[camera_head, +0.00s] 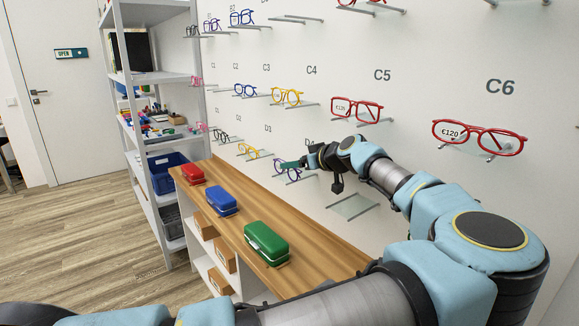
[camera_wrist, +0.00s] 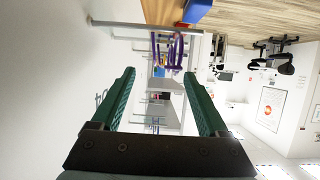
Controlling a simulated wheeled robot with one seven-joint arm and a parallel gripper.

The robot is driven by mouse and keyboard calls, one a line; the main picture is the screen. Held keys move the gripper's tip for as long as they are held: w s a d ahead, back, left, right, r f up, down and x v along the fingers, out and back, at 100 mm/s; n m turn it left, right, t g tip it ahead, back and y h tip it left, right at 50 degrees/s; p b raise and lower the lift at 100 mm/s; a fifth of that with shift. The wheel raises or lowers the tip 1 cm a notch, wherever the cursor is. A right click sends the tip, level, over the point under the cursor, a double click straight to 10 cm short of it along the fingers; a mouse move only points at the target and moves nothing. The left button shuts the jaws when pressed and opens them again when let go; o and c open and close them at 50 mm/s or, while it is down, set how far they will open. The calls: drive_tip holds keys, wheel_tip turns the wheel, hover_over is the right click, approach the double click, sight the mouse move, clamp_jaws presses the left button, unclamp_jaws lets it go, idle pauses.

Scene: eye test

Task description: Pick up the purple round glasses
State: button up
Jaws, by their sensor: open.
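The purple round glasses (camera_head: 280,175) sit on a small wall shelf, just below and beyond my gripper (camera_head: 290,165). In the wrist view the purple glasses (camera_wrist: 155,50) show ahead, beyond the tips of my gripper (camera_wrist: 159,75), near the middle of the gap. My gripper is open, with its two green fingers apart and nothing between them. In the head view the fingers partly cover the glasses. Whether a finger touches them cannot be told.
Yellow glasses (camera_head: 249,151) sit on the neighbouring shelf to the left. An empty glass shelf (camera_head: 352,207) sticks out below my arm. Red (camera_head: 190,172), blue (camera_head: 221,201) and green (camera_head: 266,243) cases stand on the wooden counter (camera_head: 310,255). Red glasses (camera_head: 357,108) hang above.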

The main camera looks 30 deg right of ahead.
drive_tip(key=p+x, duration=0.1)
drive_tip(key=x, duration=0.3)
drive_tip(key=shift+f+p, duration=0.1)
drive_tip(key=shift+p, duration=0.2)
drive_tip(key=shift+c, duration=0.4)
clamp_jaws()
